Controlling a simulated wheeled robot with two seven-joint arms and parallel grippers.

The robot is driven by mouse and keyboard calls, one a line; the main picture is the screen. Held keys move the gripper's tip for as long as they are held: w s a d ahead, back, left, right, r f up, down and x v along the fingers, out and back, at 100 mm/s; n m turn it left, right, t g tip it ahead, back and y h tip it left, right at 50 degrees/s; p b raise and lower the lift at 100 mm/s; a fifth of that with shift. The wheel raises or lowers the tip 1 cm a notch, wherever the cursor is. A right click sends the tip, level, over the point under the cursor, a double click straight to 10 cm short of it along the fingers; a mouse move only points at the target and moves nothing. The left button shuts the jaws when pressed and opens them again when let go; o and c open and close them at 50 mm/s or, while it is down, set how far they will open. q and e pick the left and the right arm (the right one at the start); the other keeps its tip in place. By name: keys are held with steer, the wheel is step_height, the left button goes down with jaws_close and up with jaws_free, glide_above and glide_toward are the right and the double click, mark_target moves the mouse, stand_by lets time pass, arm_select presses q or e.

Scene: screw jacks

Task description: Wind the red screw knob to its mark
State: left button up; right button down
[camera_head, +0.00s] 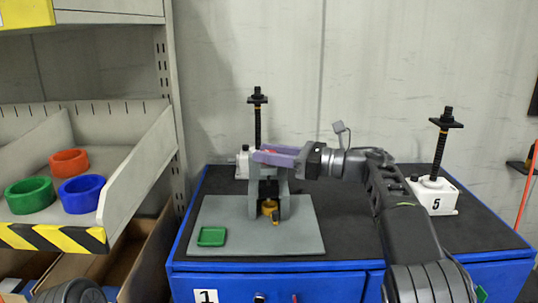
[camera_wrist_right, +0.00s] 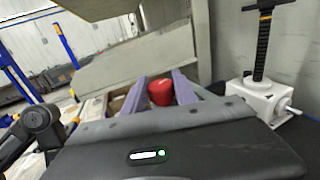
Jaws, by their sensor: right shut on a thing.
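The red screw knob (camera_wrist_right: 161,92) shows between the two purple fingers of my right gripper in the right wrist view. In the head view my right gripper (camera_head: 275,155) reaches in from the right and is shut on the knob at the top of a grey stand. Only a sliver of red shows there between the fingers. The stand rises from a grey base plate (camera_head: 305,234). A brass-yellow part (camera_head: 268,207) sits low in the stand. The mark cannot be made out. My left gripper is not in view.
A small green tray (camera_head: 212,228) lies at the plate's front left. A screw jack (camera_head: 257,125) stands behind the stand, and another (camera_head: 434,195), marked 5, at the right. Green (camera_head: 30,196), red (camera_head: 69,163) and blue rings (camera_head: 82,194) sit in a shelf bin at left.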

steer(key=shift+f, duration=0.45)
steer(key=c, duration=1.3)
jaws_free()
steer(key=shift+a, duration=0.1)
steer(key=o, duration=0.3)
steer(key=shift+r, duration=0.2)
steer(key=shift+s+d, duration=0.15)
steer(key=shift+d, duration=0.4)
steer(key=b+v, duration=0.2)
steer(key=v, duration=0.4)
steer(key=shift+d, duration=0.4)
steer(key=shift+s, duration=0.1)
